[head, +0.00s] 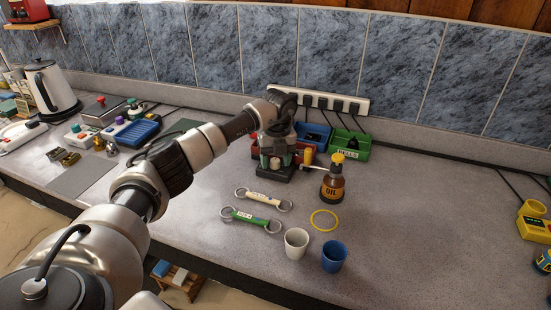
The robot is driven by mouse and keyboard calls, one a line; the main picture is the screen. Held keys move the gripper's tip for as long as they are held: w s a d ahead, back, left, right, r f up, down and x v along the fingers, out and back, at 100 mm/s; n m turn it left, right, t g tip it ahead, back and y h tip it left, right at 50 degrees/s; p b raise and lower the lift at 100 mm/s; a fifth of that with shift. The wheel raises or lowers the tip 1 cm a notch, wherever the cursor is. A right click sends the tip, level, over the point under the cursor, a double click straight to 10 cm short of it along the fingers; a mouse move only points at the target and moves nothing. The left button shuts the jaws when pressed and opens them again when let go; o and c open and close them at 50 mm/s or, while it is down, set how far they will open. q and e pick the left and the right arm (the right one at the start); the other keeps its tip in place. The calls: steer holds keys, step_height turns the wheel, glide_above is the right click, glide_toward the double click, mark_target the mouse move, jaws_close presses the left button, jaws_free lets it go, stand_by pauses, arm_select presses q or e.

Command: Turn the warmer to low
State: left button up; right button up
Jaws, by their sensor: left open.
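My left gripper (279,158) is open, pointing down over a small dark-based unit (275,174) near the back of the counter. The gripper hides much of this unit, and I cannot tell whether they touch. A pale round part shows between the fingers. A lever with a yellow-orange knob (308,158) stands just right of the gripper. No label marks a warmer, so I cannot tell for certain which unit it is, and no low setting is readable. My right gripper is not in view.
A green bin (350,146) stands behind. Knobbed units, including a blue one (139,132), and a kettle (52,90) crowd the left. The right-centre counter is clear.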

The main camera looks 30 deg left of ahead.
arm_select(q)
steer(key=c, duration=0.9)
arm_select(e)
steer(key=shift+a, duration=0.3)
arm_select(q)
steer(key=m, duration=0.5)
steer(key=shift+m+b, duration=0.35)
steer(key=shift+m, duration=0.05)
steer(key=m, duration=0.2)
steer(key=shift+m, duration=0.3)
steer(key=shift+m+t+b, duration=0.3)
steer(key=shift+m, duration=1.3)
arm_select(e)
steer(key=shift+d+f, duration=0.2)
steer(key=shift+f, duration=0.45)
arm_select(q)
steer(key=shift+r, duration=0.1)
